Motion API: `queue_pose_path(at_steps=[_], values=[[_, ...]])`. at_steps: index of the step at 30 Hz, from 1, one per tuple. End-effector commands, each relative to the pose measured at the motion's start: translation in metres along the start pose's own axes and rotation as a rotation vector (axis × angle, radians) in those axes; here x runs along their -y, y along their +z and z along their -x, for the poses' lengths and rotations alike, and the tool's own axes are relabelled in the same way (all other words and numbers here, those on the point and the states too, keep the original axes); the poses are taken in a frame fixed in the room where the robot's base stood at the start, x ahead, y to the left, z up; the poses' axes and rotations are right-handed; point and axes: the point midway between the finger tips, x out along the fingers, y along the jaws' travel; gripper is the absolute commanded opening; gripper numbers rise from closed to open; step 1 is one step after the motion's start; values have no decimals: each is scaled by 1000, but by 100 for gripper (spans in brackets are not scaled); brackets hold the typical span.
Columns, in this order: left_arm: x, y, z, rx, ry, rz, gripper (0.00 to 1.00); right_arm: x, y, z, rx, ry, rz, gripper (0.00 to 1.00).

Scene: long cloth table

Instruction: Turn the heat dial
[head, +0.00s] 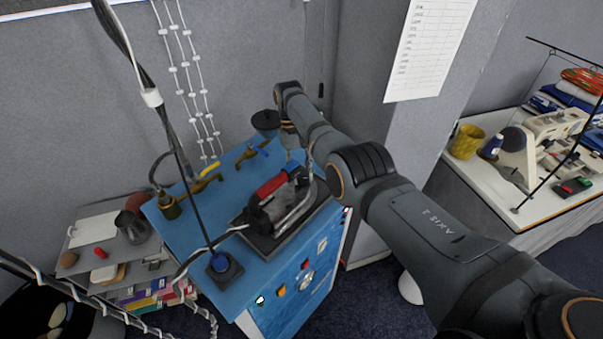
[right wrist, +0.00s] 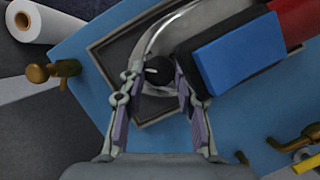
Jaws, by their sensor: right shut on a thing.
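An iron with a red handle (head: 271,187) and a silver body lies on a dark rest pad (head: 268,243) on the blue work station. In the right wrist view its blue grip end (right wrist: 238,55) and silver body (right wrist: 195,25) show close up. The heat dial (right wrist: 158,71) is a small black knob with a white mark, on the iron's silver body beside the blue grip. My right gripper (right wrist: 158,84) is shut on the dial, one finger on each side. In the head view the right gripper (head: 290,140) reaches down at the iron's far end, and the dial is hidden. My left gripper is not in view.
The blue station top (head: 190,238) bears brass valves (head: 205,183) and a black block with a blue knob (head: 223,265). A dark cable hangs over it. Shelves with papers stand left. A sewing table (head: 477,170) stands right. A white roll (right wrist: 40,20) shows in the wrist view.

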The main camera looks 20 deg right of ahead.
Motion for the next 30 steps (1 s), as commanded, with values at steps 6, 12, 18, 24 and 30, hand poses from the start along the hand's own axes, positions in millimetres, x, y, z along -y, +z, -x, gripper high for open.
queue_pose_path(at_steps=[6,12,18,24,30], values=[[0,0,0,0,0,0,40,0,0,1,-3,6,15,0],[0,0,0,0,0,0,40,0,0,1,-3,6,15,0],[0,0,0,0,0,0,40,0,0,1,-2,5,14,45],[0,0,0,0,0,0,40,0,0,0,-1,5,14,55],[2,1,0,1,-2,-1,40,0,0,0,-1,5,14,55]])
